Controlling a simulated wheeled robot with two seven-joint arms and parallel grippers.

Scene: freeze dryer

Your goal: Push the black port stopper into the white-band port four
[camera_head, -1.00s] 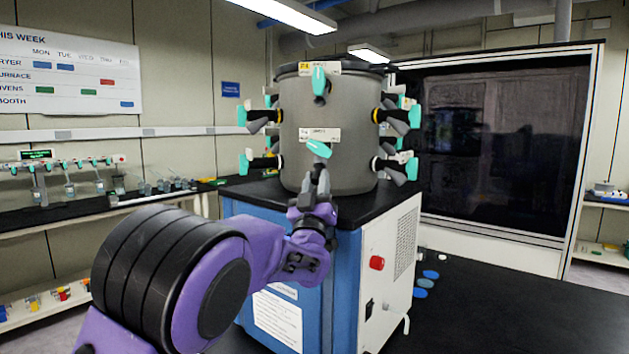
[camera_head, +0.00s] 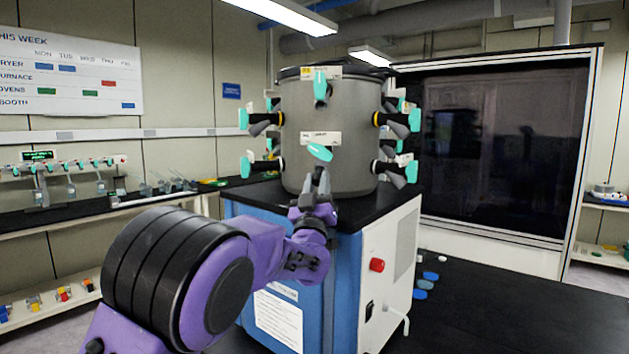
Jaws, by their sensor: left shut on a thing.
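The freeze dryer's grey drum (camera_head: 345,165) stands on a black-topped blue and white cabinet. Ports with teal-handled valves ring it in two rows. A port at the lower right (camera_head: 378,166) shows a pale band. The front lower port has a teal handle (camera_head: 320,152) under a white label; its mouth is hidden behind my left gripper. My left gripper (camera_head: 318,182) points up at this front lower port, with its fingers closed together just below the handle. Whatever it holds, and the black stopper, cannot be made out. My right gripper is not in view.
Other valves stick out from the drum's left (camera_head: 262,120) and right (camera_head: 400,122) sides. A large dark-windowed enclosure (camera_head: 500,150) stands behind at right.

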